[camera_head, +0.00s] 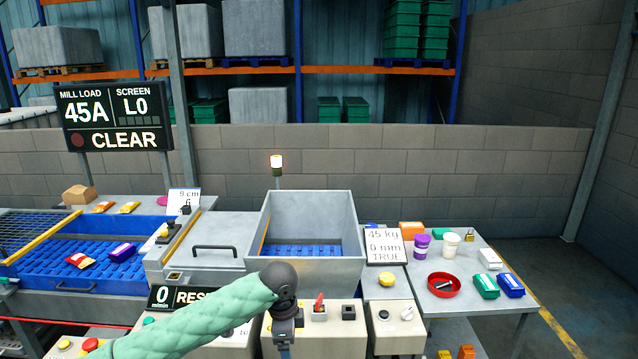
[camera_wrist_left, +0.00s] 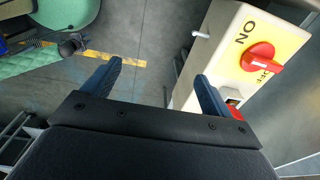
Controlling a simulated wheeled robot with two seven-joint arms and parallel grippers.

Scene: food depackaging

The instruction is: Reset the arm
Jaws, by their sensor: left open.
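My left arm in its green sleeve comes in from the lower left in the head view. My left gripper (camera_head: 285,345) points down in front of the control panel, and the dark wrist hides part of that panel. In the left wrist view the two blue fingers of the left gripper (camera_wrist_left: 158,72) are spread apart with nothing between them. A pale control box with a red rotary switch (camera_wrist_left: 258,57) is just right of and beyond the fingers. My right gripper does not show.
An open grey hopper (camera_head: 306,270) stands behind the wrist. A blue conveyor (camera_head: 60,263) with packets lies left. The right table (camera_head: 468,262) holds a red bowl (camera_head: 444,285), cups and boxes. The sign (camera_head: 116,116) reads CLEAR. Floor at far right is open.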

